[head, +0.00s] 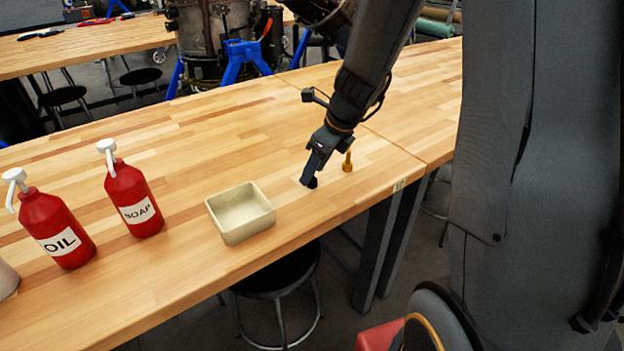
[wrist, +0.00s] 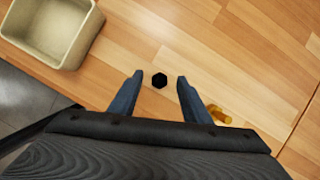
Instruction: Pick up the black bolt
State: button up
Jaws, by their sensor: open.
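The black bolt (wrist: 159,80) shows in the wrist view as a dark hexagonal head on the wooden tabletop. It lies between the two fingertips of my gripper (wrist: 158,78), with a gap to each finger. In the head view the bolt (head: 312,183) is a small dark shape at the tip of my gripper (head: 307,180), partly hidden by it. My gripper is open and points down at the table. I cannot tell its exact height above the bolt.
A gold bolt (head: 347,162) stands just right of my gripper; it shows beside the right finger in the wrist view (wrist: 218,114). A cream open bin (head: 240,213) is to the left. Red OIL (head: 57,230) and SOAP (head: 133,200) bottles stand farther left. The table's front edge is close.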

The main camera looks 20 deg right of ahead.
jog(key=shift+x, duration=1.2)
grip_shut()
jog(key=shift+r, duration=0.1)
notch_tip(320, 180, up, 10)
jog(key=shift+f+p, duration=0.1)
jog(key=shift+p, duration=0.35)
jog(key=c, duration=0.6)
grip_release()
jog(key=shift+c, duration=0.2)
grip_shut()
